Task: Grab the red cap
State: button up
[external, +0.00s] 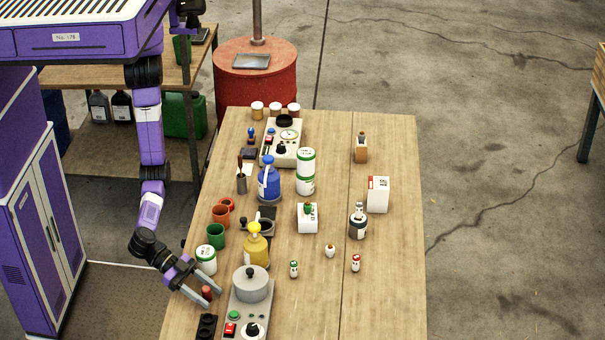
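A small dark red cylinder (207,292), which looks like the red cap, stands near the left edge of the wooden table. My gripper (208,293) reaches down from the upper left, with its two grey fingers spread on either side of this cylinder. The fingers look wider apart than it; whether either one touches it is too small to tell. A small white bottle with a red top (355,262) stands farther right.
A grey device with a round pot (252,285) stands close to the right of my gripper. A black double-socket block (206,327) is just below it. A white jar (206,260), green cup (216,235) and yellow bottle (255,247) are behind.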

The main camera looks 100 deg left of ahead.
grip_shut()
jog(key=shift+r, duration=0.1)
